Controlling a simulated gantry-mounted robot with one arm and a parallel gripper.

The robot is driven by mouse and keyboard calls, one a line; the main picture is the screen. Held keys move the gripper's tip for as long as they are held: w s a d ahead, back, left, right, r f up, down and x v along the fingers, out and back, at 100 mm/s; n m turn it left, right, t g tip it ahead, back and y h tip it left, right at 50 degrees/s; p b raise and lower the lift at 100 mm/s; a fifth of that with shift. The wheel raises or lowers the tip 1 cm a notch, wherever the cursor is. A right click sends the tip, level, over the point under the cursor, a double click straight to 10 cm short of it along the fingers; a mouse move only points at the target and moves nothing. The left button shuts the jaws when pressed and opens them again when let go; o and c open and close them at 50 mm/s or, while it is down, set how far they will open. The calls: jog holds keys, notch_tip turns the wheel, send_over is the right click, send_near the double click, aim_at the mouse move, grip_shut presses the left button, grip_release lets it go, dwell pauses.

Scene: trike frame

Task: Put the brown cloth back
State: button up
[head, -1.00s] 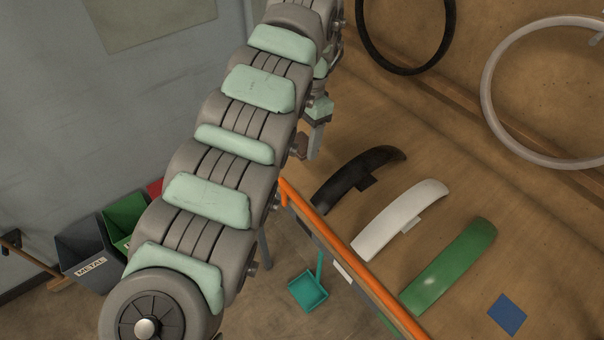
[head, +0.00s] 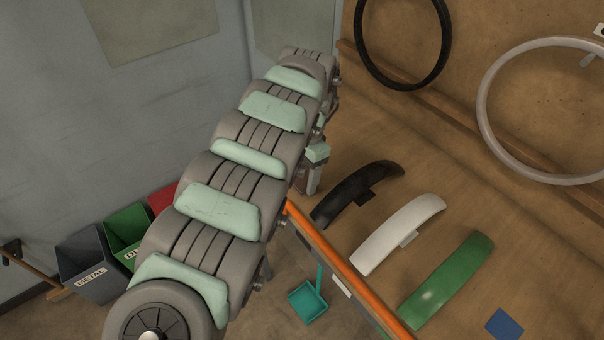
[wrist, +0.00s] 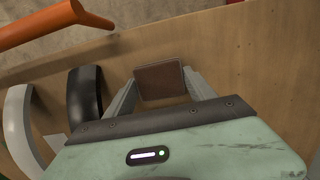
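The brown cloth (wrist: 160,82) is a small, flat, dark brown square in the wrist view. It spans the gap between the two grey fingers of my gripper (wrist: 160,92), with its sides against them, so the gripper looks shut on it. The cloth appears held above the wooden bench top (wrist: 225,60). In the head view my gripper (head: 311,180) is at the far end of the arm, near the bench's left end. The arm largely hides it, and I cannot make out the cloth clearly there.
Black (head: 360,190), white (head: 400,232) and green (head: 447,280) fenders lie in a row on the bench. A blue square (head: 505,323) lies nearer. An orange rail (head: 345,265) runs along the bench edge. Bins (head: 90,265) stand at left; a teal dustpan (head: 307,300) is below.

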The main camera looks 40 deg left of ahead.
aim_at(307, 175)
jog(key=o, duration=0.4)
jog(key=shift+o, duration=0.2)
jog(key=shift+r, duration=0.1)
notch_tip(307, 175, up, 12)
jog(key=w+b, duration=0.1)
jog(key=shift+w+d, duration=0.15)
jog(key=shift+w, duration=0.05)
